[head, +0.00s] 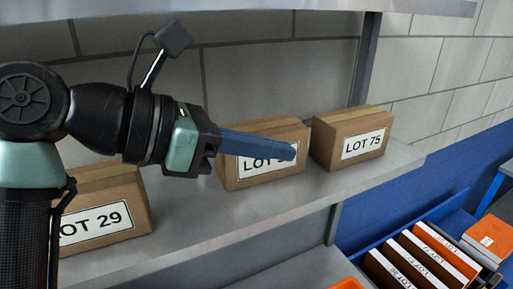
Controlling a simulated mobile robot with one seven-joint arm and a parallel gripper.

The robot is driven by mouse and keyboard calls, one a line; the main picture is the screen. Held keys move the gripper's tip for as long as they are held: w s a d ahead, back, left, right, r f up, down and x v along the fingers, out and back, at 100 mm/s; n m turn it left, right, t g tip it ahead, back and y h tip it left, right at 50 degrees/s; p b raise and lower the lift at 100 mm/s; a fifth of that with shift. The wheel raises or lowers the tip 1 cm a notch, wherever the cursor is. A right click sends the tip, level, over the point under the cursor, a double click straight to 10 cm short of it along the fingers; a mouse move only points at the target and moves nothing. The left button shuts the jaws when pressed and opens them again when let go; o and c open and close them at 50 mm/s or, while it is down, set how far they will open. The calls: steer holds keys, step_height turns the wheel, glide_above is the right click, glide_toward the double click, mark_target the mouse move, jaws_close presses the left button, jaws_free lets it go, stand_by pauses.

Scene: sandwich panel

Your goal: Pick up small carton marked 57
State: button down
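My gripper (292,152) reaches in from the left over the shelf, its blue fingers seen side-on. They overlap in this view, so I cannot tell if they are open or shut. Behind them a brown carton (286,132) stands on the shelf. Its label starts with "LOT 5", and the fingers hide the rest of the number. I cannot tell whether the fingers touch it. To its right stands a carton marked LOT 75 (345,128). A carton marked LOT 29 (133,187) stands at the left, partly behind my arm.
The grey shelf (190,240) carries the cartons, with a shelf above (300,5) and a post behind. At lower right, a blue crate (350,263) holds several orange-and-white items with LOT labels. A gap separates the LOT 29 carton from the middle one.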

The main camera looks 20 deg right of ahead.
steer(key=s+b, duration=0.3)
steer(key=s, duration=0.6)
steer(key=shift+d+b, duration=0.15)
steer(key=shift+b, duration=0.25)
steer(key=shift+s, duration=0.1)
steer(key=shift+c, duration=1.6)
jaws_free()
